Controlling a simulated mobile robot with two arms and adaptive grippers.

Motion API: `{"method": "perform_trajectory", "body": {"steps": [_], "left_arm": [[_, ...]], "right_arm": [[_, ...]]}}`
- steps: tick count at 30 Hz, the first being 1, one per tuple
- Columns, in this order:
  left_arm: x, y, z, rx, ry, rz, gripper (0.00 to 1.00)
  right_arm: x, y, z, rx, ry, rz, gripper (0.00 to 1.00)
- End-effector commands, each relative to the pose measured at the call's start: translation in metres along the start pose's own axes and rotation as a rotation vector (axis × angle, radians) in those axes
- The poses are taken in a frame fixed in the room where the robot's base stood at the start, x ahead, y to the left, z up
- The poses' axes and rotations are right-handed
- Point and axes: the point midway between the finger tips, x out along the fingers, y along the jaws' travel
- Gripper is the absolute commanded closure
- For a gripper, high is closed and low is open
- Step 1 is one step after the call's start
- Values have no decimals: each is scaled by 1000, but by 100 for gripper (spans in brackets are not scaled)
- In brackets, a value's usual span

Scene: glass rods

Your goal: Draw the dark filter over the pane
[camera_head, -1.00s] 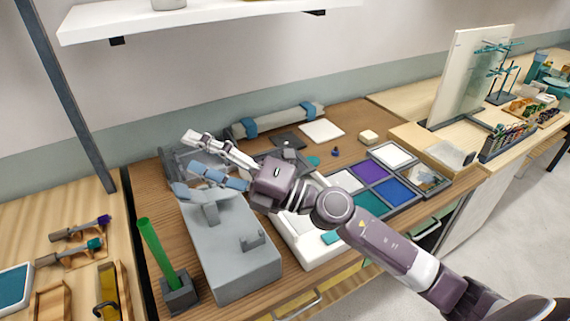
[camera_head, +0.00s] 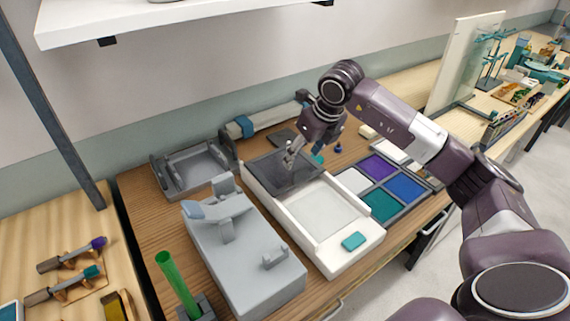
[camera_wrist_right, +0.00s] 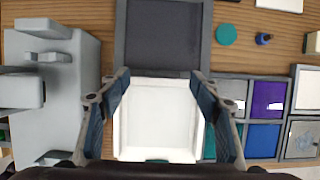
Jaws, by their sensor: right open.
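The dark filter (camera_head: 268,171) is a dark grey sheet over the back part of the white light box (camera_head: 345,256). The pale pane (camera_head: 318,211) lies uncovered in front of it. In the right wrist view, the filter (camera_wrist_right: 160,35) is at the top and the bright pane (camera_wrist_right: 155,120) is below it. My right gripper (camera_head: 289,157) is above the filter, pointing down. In the wrist view, the open fingers (camera_wrist_right: 159,76) are on either side of the seam between filter and pane, with nothing between them. I cannot tell whether they touch the filter's edge. My left gripper is not in view.
A grey stand (camera_head: 245,255) is close left of the light box. A grey tray (camera_head: 192,172) is behind the stand. A panel of coloured squares (camera_head: 381,204) is on the right. A green rod (camera_head: 178,283) stands at front left. A shelf (camera_head: 180,15) hangs above.

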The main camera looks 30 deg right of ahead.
Motion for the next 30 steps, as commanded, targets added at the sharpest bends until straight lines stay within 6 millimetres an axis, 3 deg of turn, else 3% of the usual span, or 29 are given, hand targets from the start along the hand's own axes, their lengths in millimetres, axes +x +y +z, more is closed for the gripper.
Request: {"method": "perform_trajectory", "body": {"steps": [4, 12, 14, 26, 30], "left_arm": [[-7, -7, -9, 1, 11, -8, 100], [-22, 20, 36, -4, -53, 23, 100], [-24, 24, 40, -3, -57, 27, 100], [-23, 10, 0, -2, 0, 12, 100], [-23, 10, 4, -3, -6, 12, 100]], "right_arm": [[16, -1, -1, 2, 7, -2, 42], [58, 0, -1, 1, 5, 1, 42], [65, 1, -1, 0, 4, 2, 42], [76, 0, -1, 0, 2, 0, 42], [76, 0, -1, 0, 2, 1, 57]]}}
